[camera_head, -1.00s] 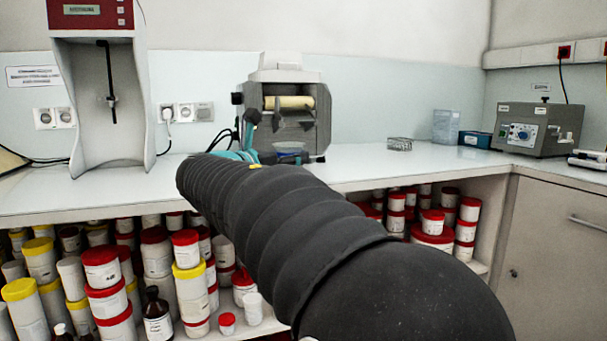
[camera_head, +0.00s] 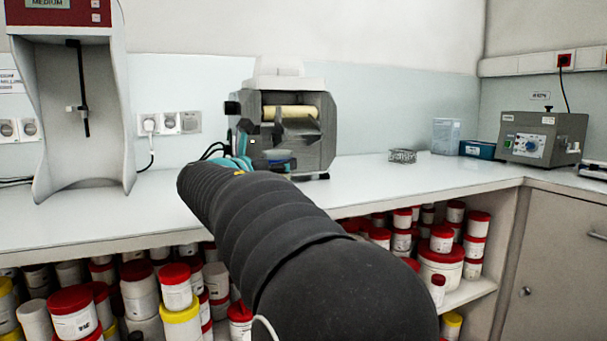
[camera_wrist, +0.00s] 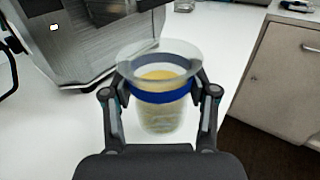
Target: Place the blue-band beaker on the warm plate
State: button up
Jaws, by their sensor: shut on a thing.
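The blue-band beaker (camera_wrist: 162,113) is clear with a wide flared rim, a dark blue band and pale yellow contents. In the wrist view it is upright between the fingers of my gripper (camera_wrist: 160,88), which is shut on it at about band height. White counter (camera_wrist: 228,70) shows behind and beneath it; I cannot tell the gap below. In the head view my dark sleeved arm hides most of the gripper and the beaker. I cannot identify the warm plate for certain in either view.
The grey roller mill (camera_head: 287,130) stands on the counter close to my gripper. A tall stirrer stand (camera_head: 75,110) is at left. A wire basket (camera_head: 403,156), blue box (camera_head: 478,149) and grey dial box (camera_head: 540,138) stand at right. Counter between mill and basket is clear.

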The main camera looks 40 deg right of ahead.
jog(key=p+x, duration=0.1)
jog(key=x, duration=1.1)
jog(key=shift+r, duration=0.1)
jog(key=shift+w+d+f, duration=0.1)
jog(key=shift+d+f, duration=0.1)
jog(key=shift+f, duration=0.7)
jog(key=shift+w+d+f, duration=0.1)
jog(key=shift+d+f, duration=0.1)
jog(key=shift+f, duration=0.65)
jog(key=shift+f+b, duration=0.15)
jog(key=shift+b, duration=0.25)
jog(key=o, duration=1.2)
jog(key=shift+o, duration=0.2)
